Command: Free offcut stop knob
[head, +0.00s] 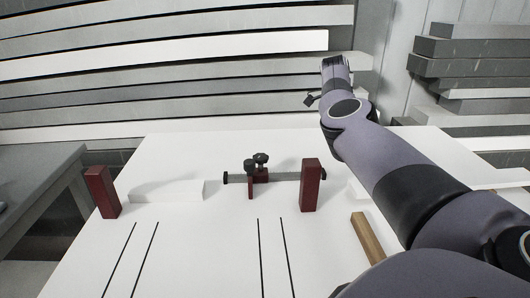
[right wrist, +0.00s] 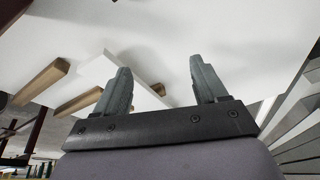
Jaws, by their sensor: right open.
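A dark clamp-like stop with black knobs (head: 261,159) stands near the middle of the white table, on a grey bar (head: 286,176). A dark red upright block (head: 311,186) stands at the bar's right end. I cannot tell which knob is the offcut stop's. My right gripper (head: 332,62) is raised beyond and to the right of the knobs, apart from them. In the right wrist view its two grey fingers (right wrist: 160,76) are spread with nothing between them that they hold. My left gripper is out of view.
A white block (head: 167,192) lies left of the stop, near another dark red block (head: 101,192). A wooden strip (head: 367,238) lies at the right, partly close to my arm. Stacked boards (head: 160,48) fill the back. The table front (head: 205,255) is clear except for black lines.

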